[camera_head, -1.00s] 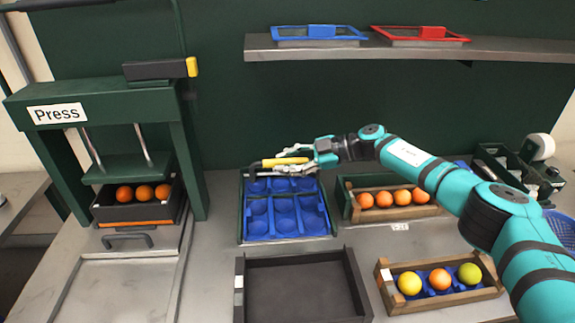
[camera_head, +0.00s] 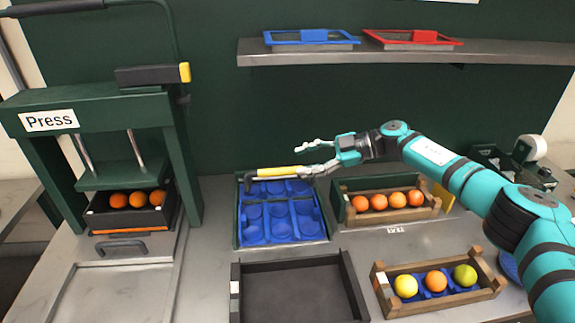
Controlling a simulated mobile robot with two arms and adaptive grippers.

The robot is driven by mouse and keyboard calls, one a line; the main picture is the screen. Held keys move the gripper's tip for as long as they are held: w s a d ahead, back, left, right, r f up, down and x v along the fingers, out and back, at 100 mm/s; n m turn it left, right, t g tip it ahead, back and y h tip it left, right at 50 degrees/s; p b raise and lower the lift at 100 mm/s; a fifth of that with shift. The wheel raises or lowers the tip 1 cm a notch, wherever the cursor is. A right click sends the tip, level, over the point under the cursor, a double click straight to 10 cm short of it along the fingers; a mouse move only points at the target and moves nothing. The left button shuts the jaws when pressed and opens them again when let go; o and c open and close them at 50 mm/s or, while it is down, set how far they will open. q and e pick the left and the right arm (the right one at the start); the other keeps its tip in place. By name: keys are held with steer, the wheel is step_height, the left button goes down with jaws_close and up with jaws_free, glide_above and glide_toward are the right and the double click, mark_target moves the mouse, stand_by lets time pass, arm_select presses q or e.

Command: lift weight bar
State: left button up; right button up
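The weight bar (camera_head: 275,173), a bar with a yellow grip and a dark bent end, lies across the back of the blue cupped tray (camera_head: 311,228). My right gripper (camera_head: 301,161) is open at the right end of the bar. One finger is raised above the bar and the other is low beside its end; I cannot tell whether that finger touches it. My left gripper is out of view.
A green press (camera_head: 95,105) with a box of oranges stands at left. Wooden crates of fruit (camera_head: 388,220) (camera_head: 440,300) are at right, and an empty dark tray (camera_head: 300,260) is in front. A shelf (camera_head: 400,52) runs above at the back.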

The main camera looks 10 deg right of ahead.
steer(key=v, duration=0.5)
steer(key=shift+d+r, duration=0.1)
steer(key=shift+d, duration=0.1)
